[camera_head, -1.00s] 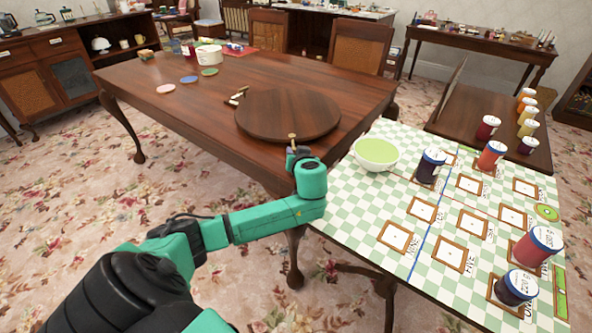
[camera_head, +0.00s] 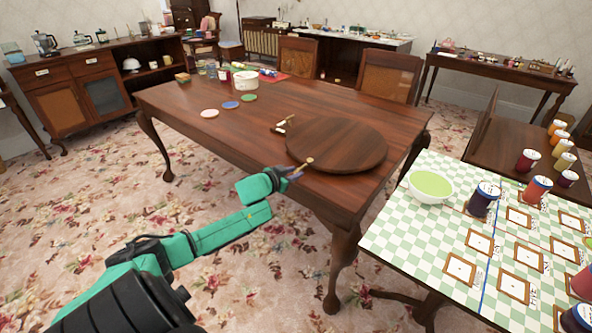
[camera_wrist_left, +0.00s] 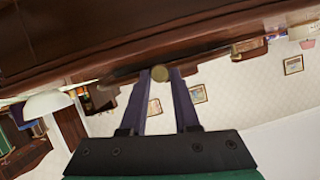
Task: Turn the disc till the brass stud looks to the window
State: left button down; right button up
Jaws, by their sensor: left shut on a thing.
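The round dark wooden disc (camera_head: 345,140) lies flat on the long wooden table (camera_head: 230,135), near its front right end. The small brass stud (camera_head: 309,161) is at the disc's front left edge, towards me. My left gripper (camera_head: 298,172) reaches it from the front left and is shut on the stud. In the left wrist view the round end of the stud (camera_wrist_left: 160,74) shows between the two fingertips (camera_wrist_left: 160,82). No window can be seen in these views. My right gripper is out of view.
A small pale-and-brown object (camera_head: 283,125) lies close to the disc's left edge. A checked table (camera_head: 400,236) with a green bowl (camera_head: 430,187) and jars is at the right.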

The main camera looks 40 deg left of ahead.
pick_arm(q)
jog(key=shift+a+f, duration=0.1)
jog(key=shift+a, duration=0.2)
jog(key=c, duration=0.7)
grip_release()
jog(key=shift+o, duration=0.2)
jog(key=p+v, duration=0.4)
jog(key=v, duration=1)
jog(key=shift+s, duration=0.25)
jog(key=shift+a, duration=0.1)
